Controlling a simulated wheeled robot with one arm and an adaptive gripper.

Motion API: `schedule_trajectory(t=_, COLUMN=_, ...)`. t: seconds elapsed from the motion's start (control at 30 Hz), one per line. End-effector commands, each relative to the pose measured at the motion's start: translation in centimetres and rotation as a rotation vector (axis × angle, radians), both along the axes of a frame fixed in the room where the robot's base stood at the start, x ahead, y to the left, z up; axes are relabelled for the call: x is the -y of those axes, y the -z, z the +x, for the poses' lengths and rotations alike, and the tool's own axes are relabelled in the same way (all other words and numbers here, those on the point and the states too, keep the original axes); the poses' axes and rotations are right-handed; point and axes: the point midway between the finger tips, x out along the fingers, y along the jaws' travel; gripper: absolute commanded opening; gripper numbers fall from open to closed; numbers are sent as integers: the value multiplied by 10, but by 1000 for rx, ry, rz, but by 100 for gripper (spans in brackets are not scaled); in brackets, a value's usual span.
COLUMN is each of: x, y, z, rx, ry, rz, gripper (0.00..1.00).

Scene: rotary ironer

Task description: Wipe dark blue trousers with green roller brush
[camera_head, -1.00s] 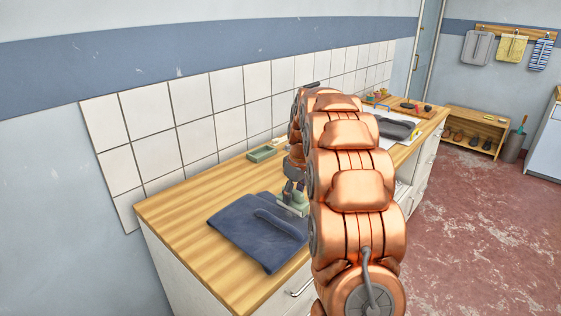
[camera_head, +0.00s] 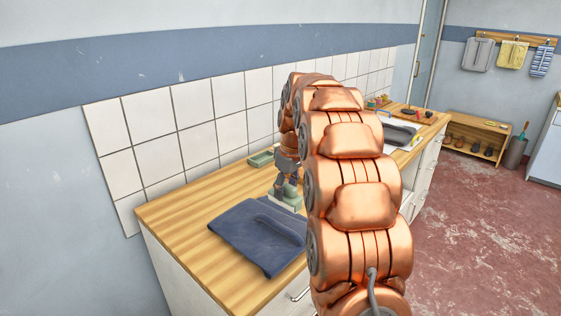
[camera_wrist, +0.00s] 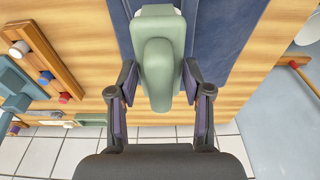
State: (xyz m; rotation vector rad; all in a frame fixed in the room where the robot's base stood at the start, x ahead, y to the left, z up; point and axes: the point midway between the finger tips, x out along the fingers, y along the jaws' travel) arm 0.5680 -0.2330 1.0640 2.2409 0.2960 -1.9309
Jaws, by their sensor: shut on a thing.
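The dark blue trousers (camera_head: 255,236) lie folded on the wooden worktop near its front edge, with a raised fold along the right side. In the wrist view the trousers (camera_wrist: 228,32) show behind the brush. The green roller brush (camera_wrist: 158,72) sits between the fingers of my gripper (camera_wrist: 160,88), which is shut on it. In the head view my gripper (camera_head: 286,190) points down at the trousers' far right edge, with the pale green brush (camera_head: 288,200) under it. I cannot tell whether the brush touches the cloth.
A green tray (camera_head: 261,158) stands on the worktop (camera_head: 170,212) behind my gripper, near the tiled wall (camera_head: 190,115). The worktop left of the trousers is clear. A wooden rail with coloured knobs (camera_wrist: 45,62) shows in the wrist view. A shoe rack (camera_head: 480,138) stands far right.

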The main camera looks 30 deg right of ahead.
Motion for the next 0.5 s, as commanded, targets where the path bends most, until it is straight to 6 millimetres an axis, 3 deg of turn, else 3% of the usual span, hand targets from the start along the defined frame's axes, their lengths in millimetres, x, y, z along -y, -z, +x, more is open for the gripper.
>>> schedule_trajectory(t=0.23, x=-1, y=-23, z=2, rx=6, ry=-3, rz=-3, gripper=12)
schedule_trajectory(t=0.5, x=-1, y=-25, z=2, rx=3, ry=-4, rz=-2, gripper=12)
